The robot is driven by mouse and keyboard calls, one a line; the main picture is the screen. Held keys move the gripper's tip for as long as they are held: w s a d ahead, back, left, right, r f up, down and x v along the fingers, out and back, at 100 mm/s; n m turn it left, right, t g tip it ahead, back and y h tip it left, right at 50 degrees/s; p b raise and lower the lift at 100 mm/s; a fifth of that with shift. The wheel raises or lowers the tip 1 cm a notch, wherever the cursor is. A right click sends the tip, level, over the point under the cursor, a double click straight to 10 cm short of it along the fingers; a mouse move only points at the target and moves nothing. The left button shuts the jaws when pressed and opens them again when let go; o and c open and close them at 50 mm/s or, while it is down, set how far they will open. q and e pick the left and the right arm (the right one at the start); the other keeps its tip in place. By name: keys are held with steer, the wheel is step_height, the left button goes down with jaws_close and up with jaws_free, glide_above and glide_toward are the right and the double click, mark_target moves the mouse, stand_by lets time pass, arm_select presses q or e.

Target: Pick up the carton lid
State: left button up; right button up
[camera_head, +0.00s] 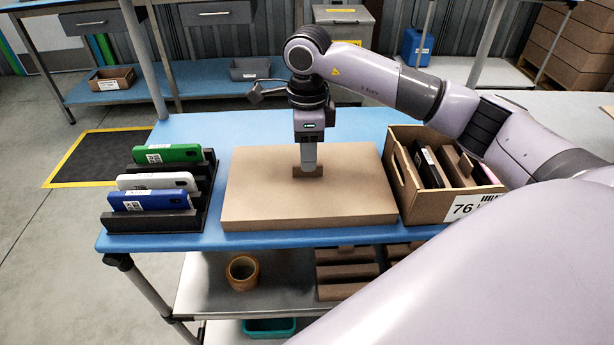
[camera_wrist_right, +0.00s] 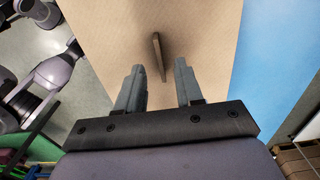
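The carton lid (camera_head: 310,206) is a flat brown box top lying on the blue table, with a small upright brown tab on its upper face. In the right wrist view the lid (camera_wrist_right: 200,30) fills the upper middle and its tab (camera_wrist_right: 158,56) stands between and beyond the fingertips. My right gripper (camera_head: 309,168) points down over the lid at the tab. In the wrist view its two fingers (camera_wrist_right: 158,82) are apart, with a clear gap and nothing held. Whether they touch the lid is unclear. My left gripper is not visible in the head view.
A black rack (camera_head: 202,205) with green, white and blue phones stands left of the lid. An open brown carton (camera_head: 434,204) labelled 76, holding dark items, stands close on its right. Blue table top (camera_head: 240,128) is clear behind. A tape roll (camera_head: 243,272) sits on the lower shelf.

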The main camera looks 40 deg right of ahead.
mark_target(308, 177)
step_height(308, 177, down, 4)
steer(key=shift+d+r, duration=0.1)
steer(key=shift+r, duration=0.1)
jaws_close()
steer(key=shift+r, duration=0.15)
